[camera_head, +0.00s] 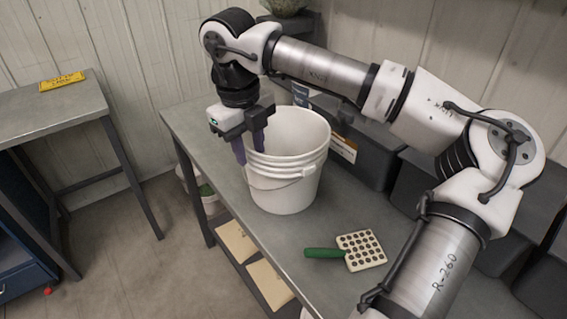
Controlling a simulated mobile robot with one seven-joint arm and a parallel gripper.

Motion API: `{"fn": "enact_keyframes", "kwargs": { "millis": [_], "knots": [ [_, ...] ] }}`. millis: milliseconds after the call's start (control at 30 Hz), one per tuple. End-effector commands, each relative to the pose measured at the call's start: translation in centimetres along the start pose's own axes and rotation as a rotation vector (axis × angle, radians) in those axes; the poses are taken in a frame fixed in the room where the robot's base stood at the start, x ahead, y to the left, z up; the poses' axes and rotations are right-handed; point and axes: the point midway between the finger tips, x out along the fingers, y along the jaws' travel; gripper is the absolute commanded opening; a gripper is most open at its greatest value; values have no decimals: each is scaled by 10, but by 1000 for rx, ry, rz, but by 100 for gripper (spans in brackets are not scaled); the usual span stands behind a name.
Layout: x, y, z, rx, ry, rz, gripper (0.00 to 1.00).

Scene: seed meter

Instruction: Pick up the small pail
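A white pail (290,191) stands upright on the grey metal bench (335,214), its rim open at the top. My gripper (252,156) points down at the pail's left rim. Its two dark fingers are apart, one at the left outside the pail and the other over the rim near the wall. I cannot tell whether the rim lies between the fingers or whether they touch it.
A seed plate with a green handle (323,253) lies on the bench in front of the pail. Dark bins (368,158) stand behind it along the wall. A second bench (50,112) at the left carries a yellow sign (62,82). Floor shows between the benches.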

Motion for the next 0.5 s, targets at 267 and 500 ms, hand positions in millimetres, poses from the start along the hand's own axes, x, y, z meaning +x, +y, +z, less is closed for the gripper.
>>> {"fn": "enact_keyframes", "kwargs": {
  "millis": [267,500],
  "knots": [
    [37,0,-5,0,1,2,31],
    [41,0,-5,1,0,0,31]
  ]
}}
